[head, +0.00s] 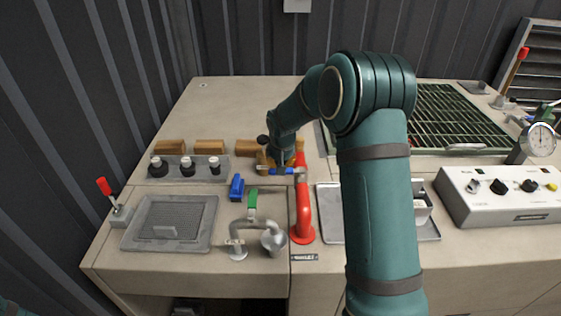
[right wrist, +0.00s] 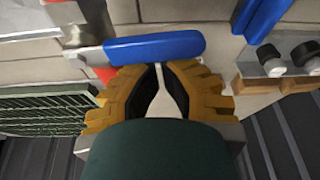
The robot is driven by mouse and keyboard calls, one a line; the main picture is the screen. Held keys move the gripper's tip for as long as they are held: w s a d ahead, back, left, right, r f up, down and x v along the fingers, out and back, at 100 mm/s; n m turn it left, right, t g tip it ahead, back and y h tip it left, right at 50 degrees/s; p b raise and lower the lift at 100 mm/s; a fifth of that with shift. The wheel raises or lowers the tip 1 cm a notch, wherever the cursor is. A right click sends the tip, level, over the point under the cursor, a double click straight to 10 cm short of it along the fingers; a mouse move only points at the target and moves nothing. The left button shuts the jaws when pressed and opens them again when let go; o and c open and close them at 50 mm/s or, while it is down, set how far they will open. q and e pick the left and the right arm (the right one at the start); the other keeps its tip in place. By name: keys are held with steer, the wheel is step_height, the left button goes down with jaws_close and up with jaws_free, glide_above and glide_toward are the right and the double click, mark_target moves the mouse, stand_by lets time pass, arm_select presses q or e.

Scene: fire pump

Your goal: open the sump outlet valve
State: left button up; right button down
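The valve on the red upright pipe (head: 304,205) has a blue lever (head: 279,171) that points left, crosswise to the pipe. In the right wrist view the blue lever (right wrist: 155,47) lies across, just beyond my fingertips. My right gripper (right wrist: 160,68) has yellow fingers with their tips nearly together, a thin gap between them and nothing gripped. Whether they touch the lever is unclear. In the head view my right arm partly covers this gripper. A green-handled valve (head: 252,205) on a grey pipe and another blue handle (head: 237,187) stand to the left. Which valve is the sump outlet is unreadable. My left gripper is out of view.
Knobs on a plate (head: 187,168), wooden blocks (head: 209,146) and a grey mesh tray (head: 170,222) are at the left. A red-tipped lever (head: 104,187) stands at the left edge. A green grating (head: 450,118), control box (head: 500,195) and gauge (head: 541,139) are at the right.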

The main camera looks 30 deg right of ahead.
steer(key=s+n, duration=0.1)
steer(key=a+n+y, duration=0.1)
steer(key=n, duration=0.1)
steer(key=shift+s+a+n, duration=0.15)
steer(key=shift+s+n, duration=0.15)
steer(key=shift+s, duration=0.05)
steer(key=s+n+g+y+p, duration=0.1)
steer(key=s+n+y+p, duration=0.1)
steer(key=s+n, duration=0.5)
steer(key=shift+s+n+y, duration=0.2)
steer(key=shift+n+y, duration=0.6)
steer(key=shift+n, duration=1.7)
steer(key=shift+a, duration=0.1)
